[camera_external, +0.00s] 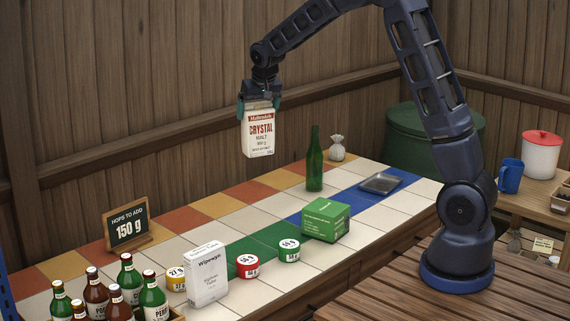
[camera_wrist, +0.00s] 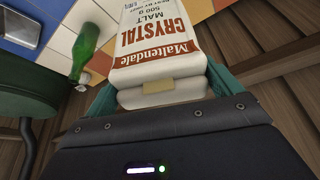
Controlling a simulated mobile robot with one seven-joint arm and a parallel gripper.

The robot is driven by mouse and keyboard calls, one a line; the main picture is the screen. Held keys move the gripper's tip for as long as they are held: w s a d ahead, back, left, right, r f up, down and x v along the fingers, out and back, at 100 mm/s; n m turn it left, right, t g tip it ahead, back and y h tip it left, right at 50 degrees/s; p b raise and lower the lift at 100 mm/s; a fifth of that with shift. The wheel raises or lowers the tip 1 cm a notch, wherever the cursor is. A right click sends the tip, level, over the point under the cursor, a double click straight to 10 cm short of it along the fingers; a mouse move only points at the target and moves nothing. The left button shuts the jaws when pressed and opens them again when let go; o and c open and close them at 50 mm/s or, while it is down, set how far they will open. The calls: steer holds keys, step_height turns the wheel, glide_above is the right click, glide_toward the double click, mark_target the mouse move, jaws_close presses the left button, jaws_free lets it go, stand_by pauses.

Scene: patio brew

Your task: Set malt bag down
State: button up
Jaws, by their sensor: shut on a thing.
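The malt bag (camera_external: 259,136) is white with a red label reading Crystal Malt. My gripper (camera_external: 260,100) is shut on its top end and holds it upright in the air, above the back part of the tiled counter (camera_external: 227,201). The bag's underside is clear of the tiles. In the wrist view the malt bag (camera_wrist: 158,45) sits between the two teal fingers, with its printing upside down. Part of its top is hidden by the gripper.
A green bottle (camera_external: 314,160), small sack (camera_external: 337,148), metal tray (camera_external: 381,183) and green box (camera_external: 326,219) stand right of the bag. Tins (camera_external: 289,250), a white carton (camera_external: 207,276), several bottles (camera_external: 131,278) and a sign (camera_external: 129,226) stand nearer. Orange and white tiles below are bare.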

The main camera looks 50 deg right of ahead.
steer(key=shift+s+d, duration=0.1)
steer(key=shift+d, duration=0.8)
steer(key=shift+d+f, duration=0.1)
steer(key=shift+f, duration=0.25)
step_height(320, 180, down, 19)
steer(key=shift+f, duration=0.15)
steer(key=o, duration=1.5)
steer(key=shift+f, duration=0.1)
